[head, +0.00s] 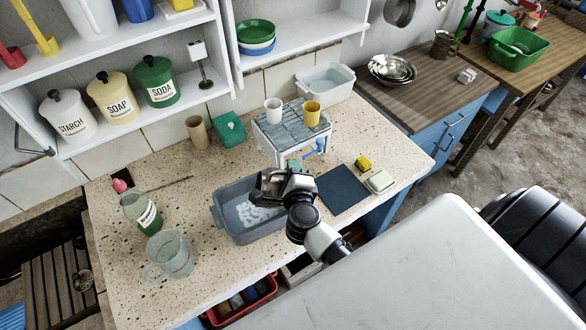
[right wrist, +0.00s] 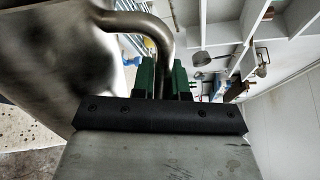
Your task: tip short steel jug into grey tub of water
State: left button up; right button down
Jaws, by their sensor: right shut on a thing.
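The grey tub (head: 243,237) stands on the speckled stone top, with a pale, whitish patch showing inside it. My right gripper (head: 274,184) is above the tub's right part. In the right wrist view its green fingers (right wrist: 160,80) are shut on the bent handle (right wrist: 166,40) of the short steel jug (right wrist: 65,60). The jug's body fills the left of that view, cut off by the frame edge. In the head view the jug is hard to tell from the gripper, and its mouth and exact tilt are unclear. My left gripper is not in view.
A glass jug (head: 171,257) and a labelled green jar (head: 141,211) stand left of the tub. Behind it is a rack (head: 290,125) with a white cup and a yellow cup. A dark blue mat (head: 342,190), a soap dish (head: 380,182) and a yellow sponge (head: 363,163) lie to the right.

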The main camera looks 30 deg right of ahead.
jog(key=shift+a, duration=0.1)
jog(key=shift+w+a+r+n, duration=0.15)
jog(key=shift+w+a+n, duration=0.35)
jog(key=shift+a+n, duration=0.35)
jog(key=shift+s, duration=0.1)
